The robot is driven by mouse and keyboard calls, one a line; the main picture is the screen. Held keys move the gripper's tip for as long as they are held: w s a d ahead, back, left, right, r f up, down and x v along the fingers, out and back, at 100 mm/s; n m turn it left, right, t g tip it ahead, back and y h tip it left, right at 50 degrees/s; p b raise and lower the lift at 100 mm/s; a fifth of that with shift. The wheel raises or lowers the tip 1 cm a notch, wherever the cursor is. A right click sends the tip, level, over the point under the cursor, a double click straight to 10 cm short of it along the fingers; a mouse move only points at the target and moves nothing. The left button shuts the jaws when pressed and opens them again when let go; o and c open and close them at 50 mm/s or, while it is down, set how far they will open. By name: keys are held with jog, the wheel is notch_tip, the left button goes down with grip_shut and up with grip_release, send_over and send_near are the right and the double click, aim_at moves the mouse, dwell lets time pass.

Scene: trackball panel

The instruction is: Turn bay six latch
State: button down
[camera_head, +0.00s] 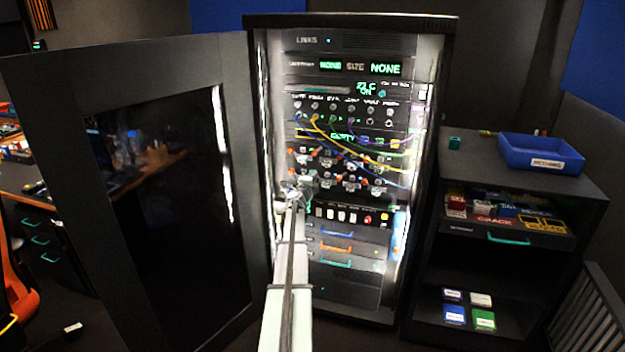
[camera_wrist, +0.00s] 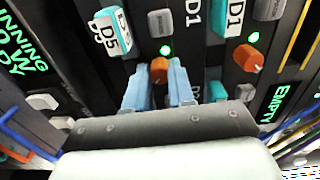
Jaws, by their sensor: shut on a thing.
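In the wrist view, my gripper (camera_wrist: 158,72) has its two light blue fingers on either side of an orange latch knob (camera_wrist: 159,67), shut on it. A green light glows just above that knob. A second orange knob (camera_wrist: 247,58) is to the right, tilted, with a green light above it. I cannot read which bay number the held knob belongs to. In the head view, my gripper (camera_head: 301,188) is at the left of the lower bay row in the rack (camera_head: 447,70); my wrist hides part of that row.
Teal drive modules labelled D5 (camera_wrist: 112,32) and D1 (camera_wrist: 232,20) sit near the fingers. Coloured cables (camera_head: 345,140) hang across the panel above the bays. The open cabinet door (camera_head: 225,130) stands left; a shelf unit with a blue bin (camera_head: 540,154) stands right.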

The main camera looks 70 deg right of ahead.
dwell(0.5)
jog(key=c, duration=1)
grip_release()
jog(key=shift+o, duration=0.2)
jog(key=shift+a, duration=0.15)
jog(key=a, duration=1.3)
jog(key=shift+a, duration=0.25)
